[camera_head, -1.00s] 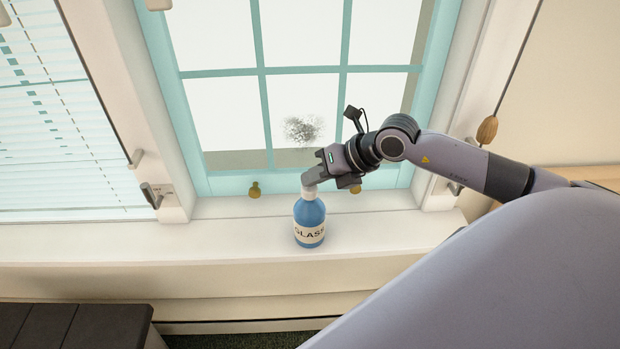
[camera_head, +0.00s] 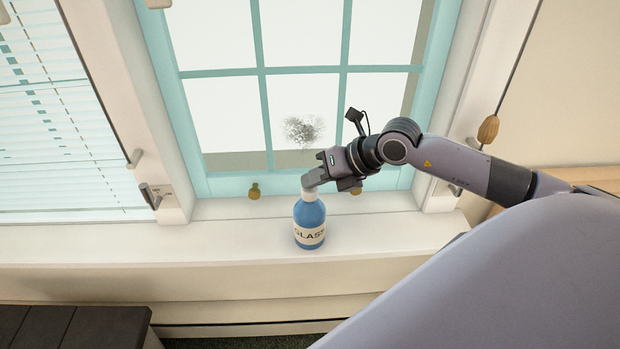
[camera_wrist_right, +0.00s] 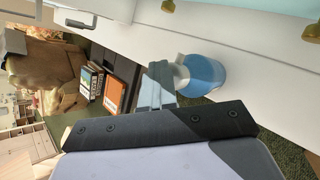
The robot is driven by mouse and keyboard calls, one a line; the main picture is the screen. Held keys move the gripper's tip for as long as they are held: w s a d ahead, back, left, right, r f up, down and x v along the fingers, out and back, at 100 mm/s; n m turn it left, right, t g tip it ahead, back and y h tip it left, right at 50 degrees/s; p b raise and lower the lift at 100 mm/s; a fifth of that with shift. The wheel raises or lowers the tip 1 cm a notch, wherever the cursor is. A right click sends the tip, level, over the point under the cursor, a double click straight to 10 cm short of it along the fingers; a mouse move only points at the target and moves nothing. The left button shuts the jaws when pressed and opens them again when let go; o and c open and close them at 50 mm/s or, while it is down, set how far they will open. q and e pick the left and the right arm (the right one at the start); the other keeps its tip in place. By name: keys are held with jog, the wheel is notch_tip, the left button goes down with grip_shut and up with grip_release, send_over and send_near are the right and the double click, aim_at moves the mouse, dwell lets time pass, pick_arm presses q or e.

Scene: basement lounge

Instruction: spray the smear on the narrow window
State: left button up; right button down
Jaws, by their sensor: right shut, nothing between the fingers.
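A blue spray bottle (camera_head: 309,222) with a white label and a pale top stands upright on the white window sill. It also shows in the right wrist view (camera_wrist_right: 205,76). A dark, speckled smear (camera_head: 302,130) is on a lower pane of the teal-framed window, above and behind the bottle. My right gripper (camera_head: 309,184) is shut and empty, its grey fingertips at the bottle's top. In the wrist view its fingers (camera_wrist_right: 158,88) point toward the bottle's head; I cannot tell whether they touch it. My left gripper is out of view.
The sill (camera_head: 390,232) is clear on both sides of the bottle. A blind (camera_head: 60,150) covers the window at left. A wooden cord pull (camera_head: 488,129) hangs at right. A dark slatted surface (camera_head: 75,325) is at lower left. Books (camera_wrist_right: 100,85) show in the wrist view.

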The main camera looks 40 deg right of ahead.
aim_at(315, 189)
jog(key=shift+s+r+g+p, duration=0.3)
jog(key=shift+r+p, duration=0.05)
jog(key=shift+p, duration=0.8)
jog(key=shift+r+p, duration=1.15)
jog(key=shift+r, duration=0.75)
jog(key=shift+w, duration=0.1)
